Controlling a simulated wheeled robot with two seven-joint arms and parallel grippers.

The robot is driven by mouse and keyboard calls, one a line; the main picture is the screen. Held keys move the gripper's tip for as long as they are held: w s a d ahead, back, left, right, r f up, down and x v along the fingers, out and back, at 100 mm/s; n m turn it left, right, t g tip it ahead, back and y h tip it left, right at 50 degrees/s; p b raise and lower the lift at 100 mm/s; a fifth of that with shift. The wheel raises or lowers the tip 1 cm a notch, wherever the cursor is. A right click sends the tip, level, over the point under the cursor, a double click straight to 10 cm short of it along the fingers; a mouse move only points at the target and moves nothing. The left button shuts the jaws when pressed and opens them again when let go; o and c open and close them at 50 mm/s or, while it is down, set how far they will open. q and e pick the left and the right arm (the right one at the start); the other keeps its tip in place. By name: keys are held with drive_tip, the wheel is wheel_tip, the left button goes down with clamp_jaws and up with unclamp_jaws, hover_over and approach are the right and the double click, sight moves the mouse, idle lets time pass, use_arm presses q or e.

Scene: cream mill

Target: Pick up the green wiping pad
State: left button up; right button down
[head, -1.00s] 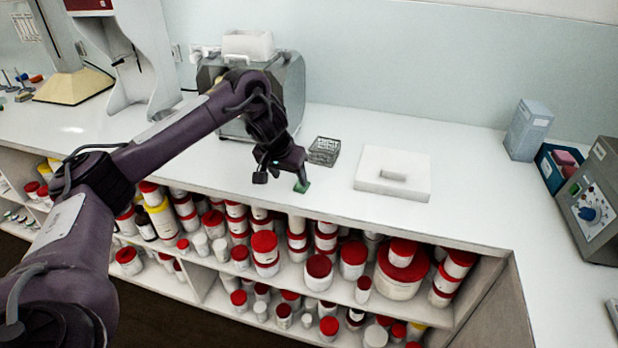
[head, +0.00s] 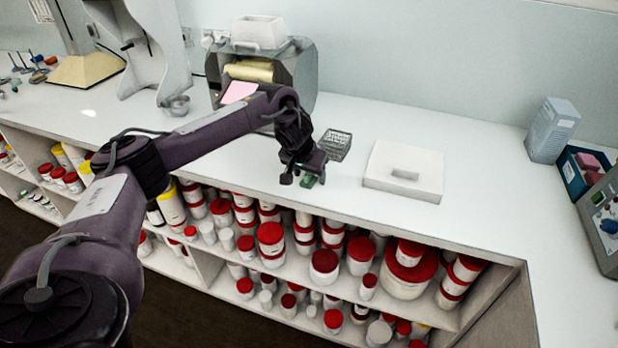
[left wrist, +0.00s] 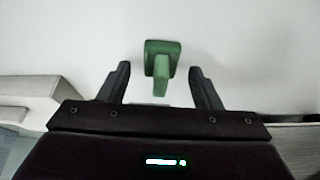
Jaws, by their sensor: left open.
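The green wiping pad (left wrist: 162,48) lies on the white counter, with a narrow green part pointing toward my gripper in the left wrist view. In the head view a bit of the pad (head: 309,181) shows just below my gripper near the counter's front edge. My left gripper (left wrist: 158,78) is open, with its two fingers on either side of the pad's narrow part and apart from it. In the head view my left gripper (head: 300,178) is low over the counter and hides much of the pad. My right gripper is not in view.
A wire basket (head: 335,145) stands close behind my gripper. A grey roller machine (head: 262,75) stands at the back. Shelves of red-lidded jars (head: 270,237) are below the counter's front edge.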

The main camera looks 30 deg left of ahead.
use_arm(q)
drive_tip(key=c, duration=1.1)
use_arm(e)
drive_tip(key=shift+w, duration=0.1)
use_arm(q)
drive_tip(key=shift+o, duration=0.2)
drive_tip(key=shift+r, duration=0.15)
